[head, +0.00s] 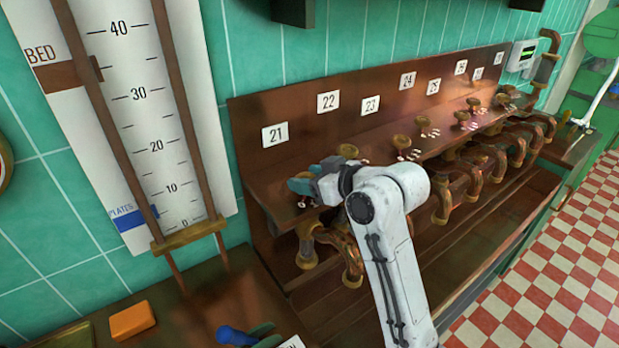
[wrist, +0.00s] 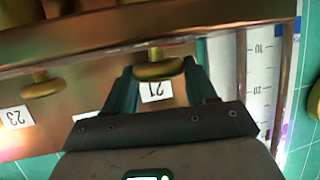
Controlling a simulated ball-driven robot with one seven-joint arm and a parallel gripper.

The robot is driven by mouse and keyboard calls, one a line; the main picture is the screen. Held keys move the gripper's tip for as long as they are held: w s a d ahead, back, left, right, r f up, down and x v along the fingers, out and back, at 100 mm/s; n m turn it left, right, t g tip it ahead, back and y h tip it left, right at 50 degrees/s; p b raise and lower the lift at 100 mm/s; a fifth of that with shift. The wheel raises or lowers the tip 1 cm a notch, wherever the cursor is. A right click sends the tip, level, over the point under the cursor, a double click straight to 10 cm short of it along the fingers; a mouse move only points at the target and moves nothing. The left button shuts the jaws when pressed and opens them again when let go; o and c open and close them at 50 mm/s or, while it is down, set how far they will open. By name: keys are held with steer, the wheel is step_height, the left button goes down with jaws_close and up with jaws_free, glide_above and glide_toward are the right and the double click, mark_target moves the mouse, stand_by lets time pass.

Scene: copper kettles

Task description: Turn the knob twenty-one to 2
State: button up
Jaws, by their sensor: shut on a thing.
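Knob twenty-one is a brass knob (wrist: 158,69) on a short stem, seen in the wrist view between the two teal fingers of my gripper (wrist: 159,64). My gripper is shut on it. A plate marked 21 (wrist: 157,91) shows upside down behind it; in the head view the plate (head: 275,134) is on the wooden backboard, above and left of my gripper (head: 305,186). There my gripper and wrist hide the knob. A few small white marks show beside the fingers, too small to read, so I cannot tell the knob's setting.
More knobs and copper pipes run along the wooden rack (head: 350,88) to the right. A tall white scale (head: 140,100) stands at left. An orange block (head: 132,320) lies at lower left.

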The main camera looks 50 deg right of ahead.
steer(key=n+y, duration=0.1)
steer(key=y, duration=0.1)
steer(key=n+y, duration=0.4)
steer(key=shift+d+g, duration=0.35)
steer(key=shift+g, duration=0.05)
steer(key=n+g+y+b, duration=0.1)
steer(key=n+g+y, duration=0.2)
steer(key=n+y, duration=0.1)
steer(key=shift+w+d+n+y+b, duration=0.15)
steer(key=shift+n+y+b, duration=0.15)
steer(key=shift+n+y, duration=0.15)
steer(key=shift+n+g, duration=0.25)
steer(key=shift+g, duration=0.05)
steer(key=o, duration=1.1)
steer(key=shift+c, duration=0.2)
steer(key=b+v, duration=0.1)
steer(key=v, duration=0.9)
steer(key=shift+s+d+r+b, duration=0.15)
steer(key=shift+s+d+b, duration=0.1)
steer(key=shift+b, duration=0.1)
